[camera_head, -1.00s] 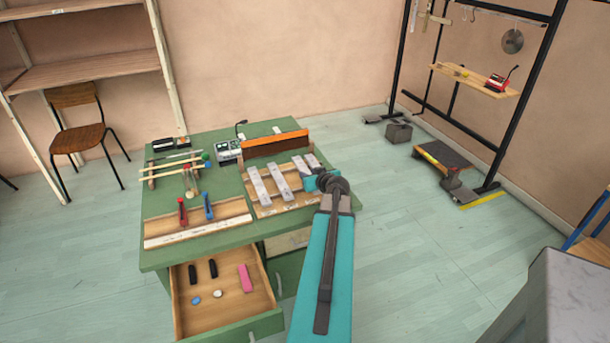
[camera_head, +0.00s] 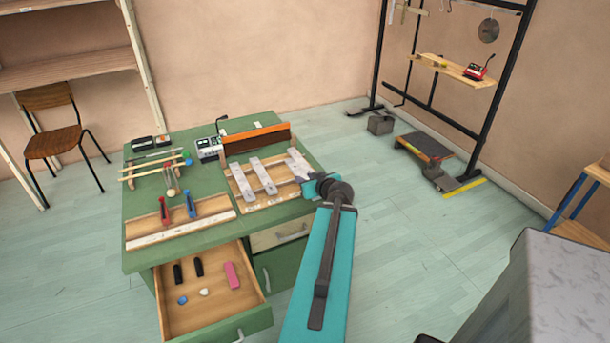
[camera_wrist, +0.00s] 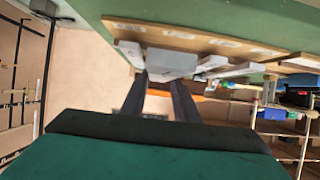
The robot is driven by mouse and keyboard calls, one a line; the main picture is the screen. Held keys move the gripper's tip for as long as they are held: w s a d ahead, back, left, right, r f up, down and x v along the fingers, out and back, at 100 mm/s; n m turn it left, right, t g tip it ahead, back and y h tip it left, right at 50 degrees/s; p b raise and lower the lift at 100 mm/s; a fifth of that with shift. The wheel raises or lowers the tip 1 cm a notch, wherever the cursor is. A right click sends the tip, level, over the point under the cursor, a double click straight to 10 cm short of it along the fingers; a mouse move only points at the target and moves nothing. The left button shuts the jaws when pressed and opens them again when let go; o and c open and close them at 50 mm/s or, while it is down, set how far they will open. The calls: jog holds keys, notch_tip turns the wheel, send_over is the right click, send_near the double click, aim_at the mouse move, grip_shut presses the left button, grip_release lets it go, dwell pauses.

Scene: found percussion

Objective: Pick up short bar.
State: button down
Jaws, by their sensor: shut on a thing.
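My gripper (camera_head: 312,182) is at the right side of the slatted wooden frame (camera_head: 279,197) on the green table. It is shut on a pale grey bar (camera_head: 298,161), taken to be the short bar. In the wrist view the near end of this bar (camera_wrist: 171,62) is between my two dark fingers. I cannot tell how far it is clear of the frame. My gripper hides part of the frame's right end.
An orange-topped board (camera_head: 255,138) stands behind the bars. A tray with a red and a blue clamp-like piece (camera_head: 180,217) lies to the left. An open drawer (camera_head: 208,309) juts out in front. The floor right of the table is clear.

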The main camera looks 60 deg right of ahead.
jog(key=shift+s+a+r+p, duration=0.3)
jog(key=shift+s+p, duration=0.25)
jog(key=shift+p, duration=0.75)
jog(key=shift+s+p, duration=0.2)
jog(key=shift+p, duration=0.15)
jog(key=shift+f, duration=0.15)
